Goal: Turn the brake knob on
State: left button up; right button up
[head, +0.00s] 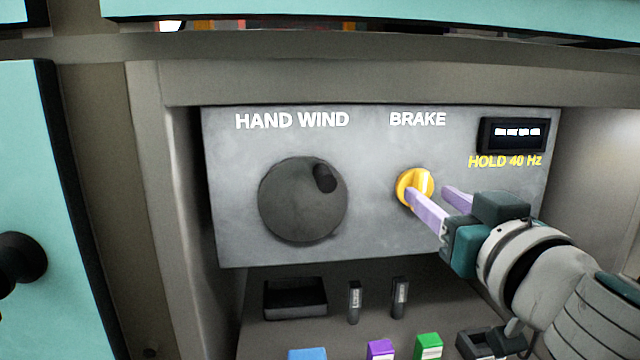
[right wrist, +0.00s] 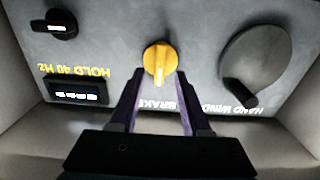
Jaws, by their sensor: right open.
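The yellow brake knob (head: 414,186) is on the grey panel under the word BRAKE, with its raised grip bar close to upright. It also shows in the right wrist view (right wrist: 159,60), where the lettering is upside down. My right gripper (head: 430,193) is open in front of the panel. In the right wrist view its two purple fingers (right wrist: 159,75) point at the knob, one to each side of it, with gaps. I cannot tell how far the tips are from the panel. In the head view one finger covers the knob's lower right edge. My left gripper is not in view.
A large dark HAND WIND knob (head: 302,199) is left of the brake knob. A small display (head: 512,134) is at upper right. A small black knob (right wrist: 62,24) shows in the right wrist view. Coloured modules (head: 428,346) stand below. The panel sits recessed between side walls.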

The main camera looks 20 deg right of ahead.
jog(key=shift+x, duration=1.4)
jog(key=shift+c, duration=0.3)
grip_shut()
